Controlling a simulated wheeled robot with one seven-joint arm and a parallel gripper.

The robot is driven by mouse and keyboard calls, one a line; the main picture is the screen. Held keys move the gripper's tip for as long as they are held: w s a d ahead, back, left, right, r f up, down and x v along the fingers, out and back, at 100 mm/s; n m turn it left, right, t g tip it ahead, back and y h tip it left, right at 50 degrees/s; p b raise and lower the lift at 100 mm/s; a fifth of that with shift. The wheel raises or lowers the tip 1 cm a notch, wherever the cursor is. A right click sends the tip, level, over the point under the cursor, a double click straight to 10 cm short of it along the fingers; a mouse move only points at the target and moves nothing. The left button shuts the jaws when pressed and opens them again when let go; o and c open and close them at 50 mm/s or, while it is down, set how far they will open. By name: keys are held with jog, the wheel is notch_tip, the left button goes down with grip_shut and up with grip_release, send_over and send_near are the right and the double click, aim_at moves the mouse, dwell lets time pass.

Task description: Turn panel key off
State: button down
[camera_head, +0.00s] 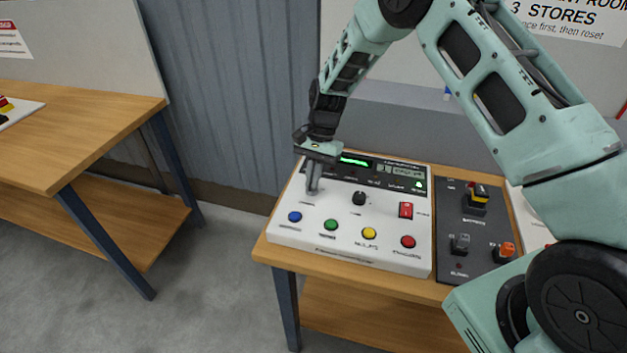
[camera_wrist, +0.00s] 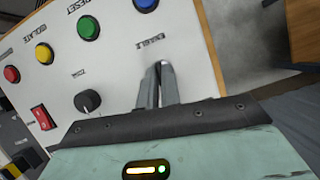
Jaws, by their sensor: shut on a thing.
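The white control panel (camera_head: 346,242) lies on the wooden table, with a dark display strip at its back edge. My gripper (camera_head: 313,188) points down at the panel's left part. In the wrist view my gripper's fingers (camera_wrist: 160,72) are close together beside a small printed label, which seems to read ENABLE. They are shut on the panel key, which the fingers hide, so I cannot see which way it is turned. A black knob (camera_head: 359,198) stands to the right of the fingers and also shows in the wrist view (camera_wrist: 87,102).
The panel carries blue (camera_head: 295,216), green (camera_head: 330,224), yellow (camera_head: 369,233) and red (camera_head: 408,241) buttons, and a red rocker switch (camera_head: 406,210). A dark switch board (camera_head: 475,262) stands at its right. Another wooden table (camera_head: 95,120) is at the left, with open floor between.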

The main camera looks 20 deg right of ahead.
jog(key=shift+w+n+h, duration=0.1)
jog(key=shift+n+h, duration=0.2)
jog(key=shift+n, duration=0.5)
jog(key=shift+b, duration=0.3)
jog(key=c, duration=1.6)
grip_release()
jog(key=shift+r, duration=0.15)
jog(key=b+v, duration=0.4)
jog(key=v, duration=1.3)
jog(key=shift+w, duration=0.4)
